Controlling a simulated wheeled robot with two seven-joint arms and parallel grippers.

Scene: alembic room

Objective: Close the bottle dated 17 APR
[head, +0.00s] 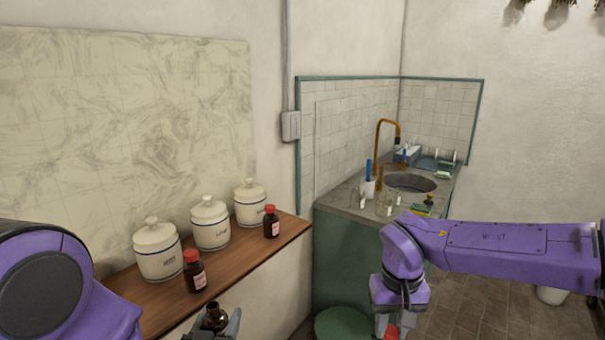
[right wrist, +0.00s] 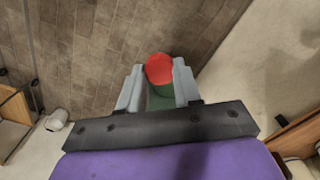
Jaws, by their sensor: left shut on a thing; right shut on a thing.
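My left gripper (head: 212,326) is shut on a brown glass bottle (head: 215,315) at the bottom of the head view. The bottle's dark mouth is open, with no cap on it; its label is not visible. My right gripper (head: 387,327) is shut on a red cap (head: 392,332), well to the right of that bottle. The red cap also shows between the fingers in the right wrist view (right wrist: 159,69). Two brown bottles with red caps stand on the wooden shelf, one nearer (head: 195,272) and one farther (head: 271,222). Their label dates are too small to read.
Three white lidded jars (head: 157,250) stand along the back of the wooden shelf (head: 160,298). A counter with a sink (head: 410,183), beakers and a brass tap is behind. A green round top (head: 345,325) is low between my grippers.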

